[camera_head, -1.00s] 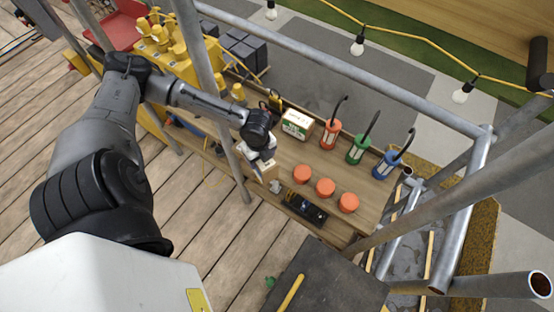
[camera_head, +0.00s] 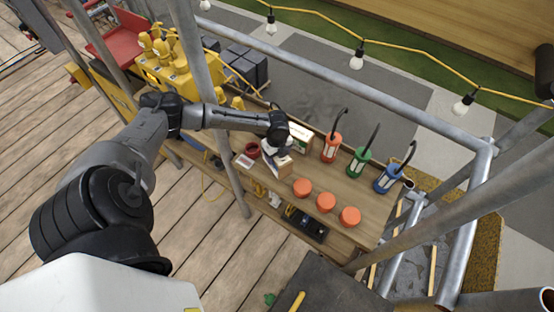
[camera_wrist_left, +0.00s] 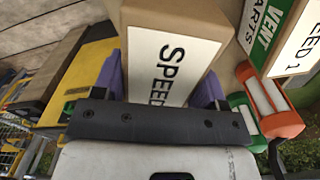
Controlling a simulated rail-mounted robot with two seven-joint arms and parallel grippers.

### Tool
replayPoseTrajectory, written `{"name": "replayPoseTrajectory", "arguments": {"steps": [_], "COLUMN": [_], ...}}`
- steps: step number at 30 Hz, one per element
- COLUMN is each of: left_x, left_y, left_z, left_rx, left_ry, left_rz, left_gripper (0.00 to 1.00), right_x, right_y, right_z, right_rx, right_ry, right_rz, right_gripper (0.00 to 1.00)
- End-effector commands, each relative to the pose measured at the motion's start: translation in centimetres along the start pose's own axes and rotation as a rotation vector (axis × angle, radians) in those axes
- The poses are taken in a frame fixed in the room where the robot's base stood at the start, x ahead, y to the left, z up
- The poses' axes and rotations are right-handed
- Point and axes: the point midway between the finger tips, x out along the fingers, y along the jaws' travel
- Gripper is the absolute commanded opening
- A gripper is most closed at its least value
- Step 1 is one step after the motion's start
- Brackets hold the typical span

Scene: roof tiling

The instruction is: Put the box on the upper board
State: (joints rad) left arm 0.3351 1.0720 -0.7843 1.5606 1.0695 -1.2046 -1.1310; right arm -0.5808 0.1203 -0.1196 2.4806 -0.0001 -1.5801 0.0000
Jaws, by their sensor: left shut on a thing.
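My left gripper (camera_head: 280,153) is over the upper board (camera_head: 377,206) of the wooden shelf. It is shut on a brown cardboard box (camera_head: 277,167) with a white label. In the left wrist view the box (camera_wrist_left: 180,18) sits between the purple fingers (camera_wrist_left: 160,88), and its label reads "SPEED" in part. I cannot tell whether the box touches the board. The lower board shows below the front edge. My right gripper is not in view.
A second box (camera_head: 301,139) with a green and white label stands close behind the held box. Orange (camera_head: 331,147), green (camera_head: 359,162) and blue (camera_head: 387,178) lanterns stand to the right. A scaffold post (camera_head: 207,105) stands left.

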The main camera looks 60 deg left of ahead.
Motion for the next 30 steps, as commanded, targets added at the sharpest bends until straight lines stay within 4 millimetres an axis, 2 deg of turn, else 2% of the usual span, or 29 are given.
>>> {"name": "replayPoseTrajectory", "arguments": {"steps": [9,24,25,30], "left_x": [3.4,4.1,4.1,4.1], "left_y": [0.0,0.0,0.1,0.1], "left_z": [-0.1,0.0,0.0,0.0], "left_rx": [-0.001,0.000,0.000,0.000], "left_ry": [0.000,0.000,-0.001,0.000], "left_rz": [-0.001,-0.001,0.001,0.001], "left_gripper": [0.20,0.20,0.69,0.85], "right_x": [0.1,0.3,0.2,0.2], "right_y": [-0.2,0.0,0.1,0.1], "right_z": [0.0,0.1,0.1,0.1], "right_rx": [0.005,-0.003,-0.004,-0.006], "right_ry": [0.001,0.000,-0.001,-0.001], "right_rz": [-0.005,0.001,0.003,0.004], "right_gripper": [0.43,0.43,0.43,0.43]}}
